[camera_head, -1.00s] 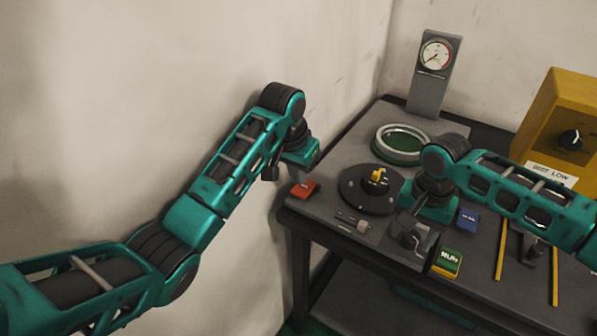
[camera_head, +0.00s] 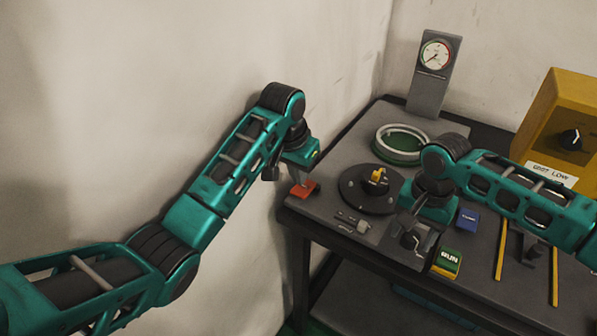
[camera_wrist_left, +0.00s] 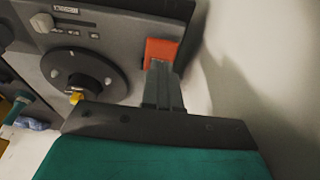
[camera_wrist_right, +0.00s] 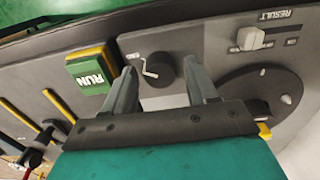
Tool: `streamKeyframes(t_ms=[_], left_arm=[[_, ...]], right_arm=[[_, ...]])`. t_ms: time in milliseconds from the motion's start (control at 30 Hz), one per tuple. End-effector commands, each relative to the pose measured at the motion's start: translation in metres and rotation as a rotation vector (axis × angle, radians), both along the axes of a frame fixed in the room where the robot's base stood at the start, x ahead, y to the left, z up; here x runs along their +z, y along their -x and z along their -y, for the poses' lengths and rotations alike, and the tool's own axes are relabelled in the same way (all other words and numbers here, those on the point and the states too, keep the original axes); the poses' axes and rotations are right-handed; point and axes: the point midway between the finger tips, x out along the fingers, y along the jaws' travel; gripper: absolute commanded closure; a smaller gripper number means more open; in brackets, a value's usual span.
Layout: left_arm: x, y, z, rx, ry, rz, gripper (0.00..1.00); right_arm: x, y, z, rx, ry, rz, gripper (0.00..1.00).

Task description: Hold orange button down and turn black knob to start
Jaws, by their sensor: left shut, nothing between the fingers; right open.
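The orange button (camera_head: 307,190) is a flat square at the near left corner of the table, and it shows in the left wrist view (camera_wrist_left: 161,50). My left gripper (camera_head: 301,184) is shut and empty, its fingertips at the button; whether they press it I cannot tell. The black knob (camera_wrist_right: 165,69), beside a curved arrow mark, sits on the front panel. My right gripper (camera_wrist_right: 160,73) is open over it, with one finger on either side of the knob in the right wrist view, apparently without gripping it. In the head view the right gripper (camera_head: 412,222) partly hides the knob.
A black round fixture (camera_head: 368,201) with a yellow part stands between the grippers. A ring (camera_head: 401,157) lies behind it. A green RUN button (camera_head: 447,263), blue block (camera_head: 468,218), gauge (camera_head: 434,75) and yellow box (camera_head: 548,110) are nearby. A wall borders the left side.

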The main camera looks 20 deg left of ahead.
Motion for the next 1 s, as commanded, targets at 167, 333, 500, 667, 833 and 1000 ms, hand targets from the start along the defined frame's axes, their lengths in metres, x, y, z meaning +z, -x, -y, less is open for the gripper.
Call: streamKeyframes(t_ms=[167,333,500,667,833,1000], left_arm=[[-0.005,0.0,0.0,0.0,0.0,-0.001,1.0],[-0.01,0.0,0.0,0.0,0.0,-0.001,1.0],[-0.016,0.0,0.0,0.0,-0.001,-0.002,1.0],[-0.02,0.0,0.0,0.0,0.0,-0.001,1.0],[-0.026,0.0,0.0,0.0,-0.001,-0.002,1.0],[-0.028,0.0,0.0,0.0,0.0,0.0,1.0]], right_arm=[[0.0,0.0,0.0,0.0,0.0,0.0,0.43],[0.0,0.0,0.0,0.0,0.0,0.0,0.43],[0.0,0.0,0.0,0.0,0.0,0.0,0.43],[0.0,0.0,0.0,0.0,0.0,0.0,0.43],[0.0,0.0,0.0,0.0,0.0,0.0,0.43],[0.0,0.0,0.0,0.0,0.0,0.0,0.43]])
